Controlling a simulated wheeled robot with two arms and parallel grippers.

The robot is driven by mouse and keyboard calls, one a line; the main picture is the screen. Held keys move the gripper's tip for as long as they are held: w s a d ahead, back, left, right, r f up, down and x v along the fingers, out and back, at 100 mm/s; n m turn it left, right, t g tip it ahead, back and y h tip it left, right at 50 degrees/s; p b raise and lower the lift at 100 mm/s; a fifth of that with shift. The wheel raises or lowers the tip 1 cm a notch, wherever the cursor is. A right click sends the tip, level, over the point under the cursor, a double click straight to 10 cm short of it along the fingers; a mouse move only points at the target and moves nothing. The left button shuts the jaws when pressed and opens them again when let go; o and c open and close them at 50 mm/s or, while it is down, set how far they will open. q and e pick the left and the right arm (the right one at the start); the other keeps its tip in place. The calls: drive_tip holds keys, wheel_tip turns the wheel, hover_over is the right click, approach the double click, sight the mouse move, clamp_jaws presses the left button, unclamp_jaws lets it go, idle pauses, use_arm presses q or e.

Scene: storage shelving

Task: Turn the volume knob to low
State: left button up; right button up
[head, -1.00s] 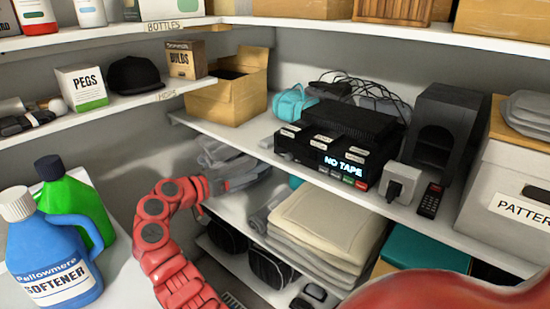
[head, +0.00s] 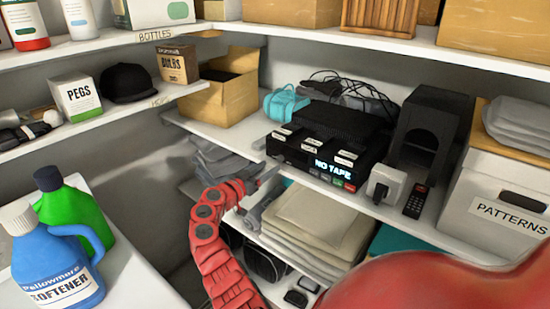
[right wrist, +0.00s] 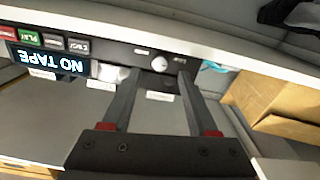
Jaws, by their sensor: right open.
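The black tape player (head: 300,160) sits on the middle shelf and its display reads NO TAPE. In the right wrist view, where it appears upside down, its front panel (right wrist: 110,48) shows a small round pale knob (right wrist: 159,64). My right gripper (right wrist: 158,73) is open, its two fingers pointing at the panel with the knob between the tips. Whether they touch it I cannot tell. In the head view, the right gripper (head: 266,176) is at the player's front left corner, and the knob cannot be made out. My left gripper is not in view.
A plug adapter (head: 385,185) and a remote (head: 415,202) lie right of the player, beside a black speaker (head: 432,130). A cardboard box (head: 228,95) stands to the left. Folded towels (head: 315,222) are on the shelf below.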

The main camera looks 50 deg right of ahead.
sight(278, 161)
drive_tip(key=shift+w+d+p, duration=0.2)
drive_tip(key=shift+d+p, duration=0.15)
drive_tip(key=shift+d, duration=1.85)
clamp_jaws()
